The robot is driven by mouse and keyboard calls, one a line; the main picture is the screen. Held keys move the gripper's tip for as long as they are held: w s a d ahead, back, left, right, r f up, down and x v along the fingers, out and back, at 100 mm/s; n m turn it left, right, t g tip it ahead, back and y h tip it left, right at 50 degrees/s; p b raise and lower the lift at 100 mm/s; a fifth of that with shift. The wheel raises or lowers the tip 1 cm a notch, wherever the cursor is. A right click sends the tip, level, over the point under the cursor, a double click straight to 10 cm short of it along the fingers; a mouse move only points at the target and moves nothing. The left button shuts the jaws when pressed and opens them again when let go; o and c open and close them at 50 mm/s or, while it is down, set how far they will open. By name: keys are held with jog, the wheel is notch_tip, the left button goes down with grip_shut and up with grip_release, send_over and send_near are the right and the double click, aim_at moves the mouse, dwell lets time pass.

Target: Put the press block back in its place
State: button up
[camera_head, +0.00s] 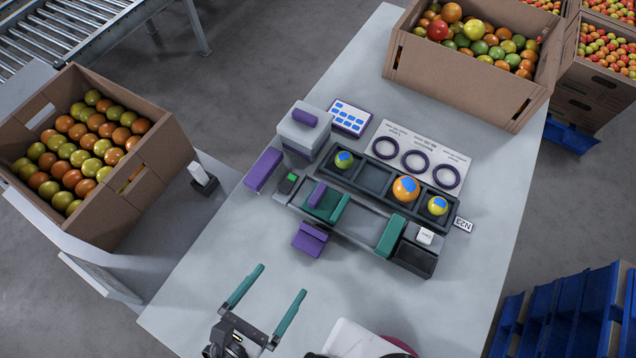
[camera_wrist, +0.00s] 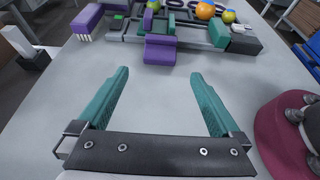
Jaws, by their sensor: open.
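My gripper (camera_head: 283,279) is open and empty above the front of the table, its two green fingers spread and pointing at the bench fixture. It also shows in the wrist view (camera_wrist: 159,76). A purple stepped block (camera_head: 310,239) sits at the fixture's near side, ahead of my fingers and apart from them; it also shows in the wrist view (camera_wrist: 160,50). A grey block with a purple top grip (camera_head: 302,133) stands at the fixture's back left. I cannot tell for sure which is the press block. The fixture (camera_head: 355,222) has two green jaws with an empty bed between.
A dark tray (camera_head: 372,181) behind the fixture holds three tomatoes with blue patches. A purple brush (camera_head: 264,170) lies left. A card with three rings (camera_head: 425,154) and a blue-dotted pad (camera_head: 350,117) lie behind. A maroon-and-white thing (camera_wrist: 285,125) is at right.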

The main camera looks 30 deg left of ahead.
aim_at(308, 243)
jog(key=x, duration=1.2)
jog(key=shift+w, duration=0.25)
jog(key=c, duration=1.4)
